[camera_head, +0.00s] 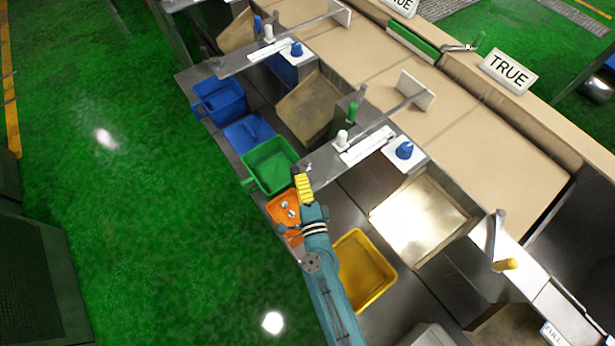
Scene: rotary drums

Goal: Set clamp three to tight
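My teal arm reaches up from the bottom centre, and my gripper (303,188) is over the orange bin's right edge, beside the metal worktop. A ridged yellow piece shows at its tip; I cannot tell whether it is part of the gripper or something held. The finger gap is not visible. No clamp is readably marked three. White-and-green handles (342,138) stand on the near ledge. I cannot tell which is clamp three.
Blue bins (219,101), a green bin (270,164), an orange bin (279,208) with small pale items and a yellow bin (366,271) line the worktop. Blue cones (404,150) stand on white plates. TRUE signs (508,71) stand behind. The green floor at left is open.

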